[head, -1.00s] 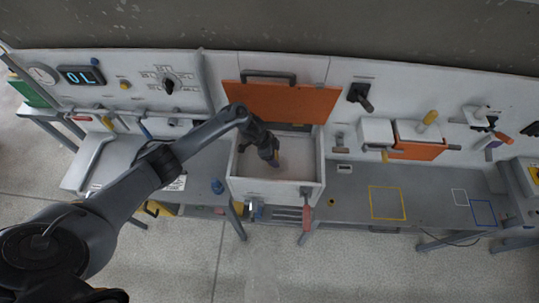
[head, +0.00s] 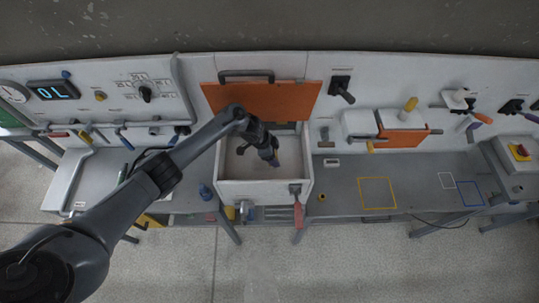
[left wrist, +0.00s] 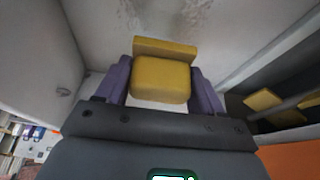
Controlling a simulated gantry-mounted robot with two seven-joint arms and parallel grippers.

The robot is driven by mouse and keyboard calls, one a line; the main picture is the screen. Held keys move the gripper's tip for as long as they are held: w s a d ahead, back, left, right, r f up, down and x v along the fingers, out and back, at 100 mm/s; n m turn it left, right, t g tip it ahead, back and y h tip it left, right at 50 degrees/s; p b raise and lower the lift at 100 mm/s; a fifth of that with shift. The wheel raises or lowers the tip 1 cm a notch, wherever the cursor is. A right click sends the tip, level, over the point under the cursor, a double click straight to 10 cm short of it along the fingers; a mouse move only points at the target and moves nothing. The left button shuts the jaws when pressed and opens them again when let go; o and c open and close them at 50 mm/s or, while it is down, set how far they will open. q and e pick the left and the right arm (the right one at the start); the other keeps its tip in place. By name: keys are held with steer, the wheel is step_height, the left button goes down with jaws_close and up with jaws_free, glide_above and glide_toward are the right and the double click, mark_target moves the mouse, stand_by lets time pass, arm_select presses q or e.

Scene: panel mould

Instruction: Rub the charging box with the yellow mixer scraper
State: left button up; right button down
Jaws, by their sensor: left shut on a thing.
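The charging box (head: 262,193) is a white, open-topped box in the middle of the bench, with its orange lid (head: 262,100) raised behind it. My left gripper (head: 273,161) reaches down into the box, near its right side. In the left wrist view my left gripper (left wrist: 162,88) is shut on the yellow mixer scraper (left wrist: 160,78), held between its two purple fingers. Pale inner walls of the box (left wrist: 120,25) lie around it. Whether the scraper touches a surface is hard to tell. My right gripper is not in view.
Right of the box, the grey bench top is mostly clear, with a yellow outlined square (head: 377,193) and a blue outlined one (head: 471,194). A black-handled switch (head: 342,90) is on the back panel.

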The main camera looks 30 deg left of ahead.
arm_select(q)
steer(key=shift+w+d+b, duration=0.3)
steer(key=shift+w+d, duration=0.2)
steer(key=shift+d, duration=0.3)
steer(key=shift+w+a+b, duration=0.25)
steer(key=shift+w+b, duration=0.2)
steer(key=shift+b, duration=0.1)
steer(key=shift+w+a+r, duration=0.15)
steer(key=shift+s+a+r+p, duration=0.2)
steer(key=shift+s+a+p, duration=0.2)
steer(key=shift+a+p, duration=0.2)
steer(key=shift+s+a+p, duration=0.6)
steer(key=shift+a, duration=0.35)
steer(key=shift+s+a+r+p, duration=0.1)
steer(key=shift+s+a+p, duration=0.4)
steer(key=shift+a, duration=0.1)
steer(key=shift+s+a+r+p, duration=0.1)
steer(key=shift+s+a+p, duration=0.5)
steer(key=shift+a, duration=0.35)
steer(key=shift+s+a+p, duration=0.45)
steer(key=shift+s+a, duration=0.15)
steer(key=shift+a, duration=0.3)
steer(key=shift+s+a, duration=0.2)
steer(key=shift+a, duration=0.1)
